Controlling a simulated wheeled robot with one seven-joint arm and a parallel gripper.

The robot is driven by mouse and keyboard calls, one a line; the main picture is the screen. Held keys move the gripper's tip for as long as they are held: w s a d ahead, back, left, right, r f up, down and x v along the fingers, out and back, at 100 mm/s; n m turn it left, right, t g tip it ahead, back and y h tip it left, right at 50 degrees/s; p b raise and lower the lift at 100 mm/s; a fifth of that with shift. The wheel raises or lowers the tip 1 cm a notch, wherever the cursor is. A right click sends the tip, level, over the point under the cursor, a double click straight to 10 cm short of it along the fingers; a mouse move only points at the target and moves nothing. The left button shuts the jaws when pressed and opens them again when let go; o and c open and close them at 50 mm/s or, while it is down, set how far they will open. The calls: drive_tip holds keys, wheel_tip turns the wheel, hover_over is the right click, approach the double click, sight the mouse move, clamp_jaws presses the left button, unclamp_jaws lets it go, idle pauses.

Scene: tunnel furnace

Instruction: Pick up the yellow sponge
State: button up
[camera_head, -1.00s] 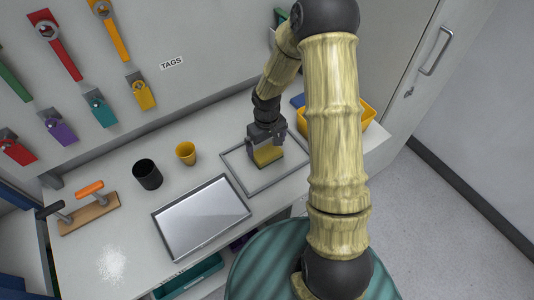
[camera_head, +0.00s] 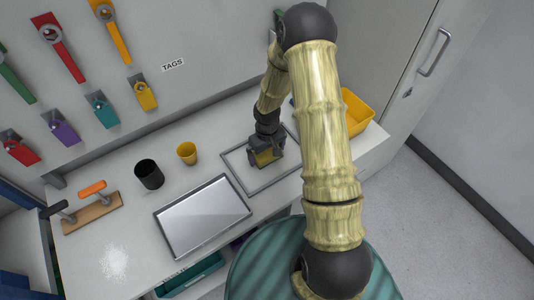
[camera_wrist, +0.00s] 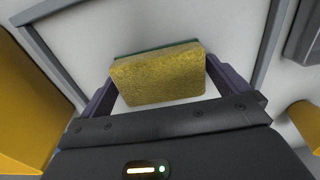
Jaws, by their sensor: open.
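The yellow sponge (camera_head: 265,158) lies inside a grey rectangular frame (camera_head: 236,179) on the white worktop. In the wrist view the sponge (camera_wrist: 158,78) shows a yellow face and a thin green layer along its far edge. My gripper (camera_head: 265,152) is low over the sponge and partly hides it in the head view. In the wrist view its two purple fingers (camera_wrist: 161,80) are apart, one at each side of the sponge. Whether the fingertips reach down past the sponge's top, or touch its sides, I cannot tell.
A metal tray (camera_head: 203,217) lies left of the frame. A yellow cup (camera_head: 187,153) and a black cup (camera_head: 149,174) stand behind it. A yellow bin (camera_head: 357,113) stands at the right, partly behind my arm. A wooden block with handles (camera_head: 92,213) is at the far left.

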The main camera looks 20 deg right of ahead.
sight(267, 152)
idle(0.4)
drive_tip(key=c, duration=0.7)
drive_tip(key=shift+r, duration=0.15)
wheel_tip(267, 152, up, 10)
drive_tip(key=shift+f+b, duration=0.1)
drive_tip(key=shift+b, duration=0.5)
drive_tip(key=o, duration=0.4)
drive_tip(key=c, duration=0.3)
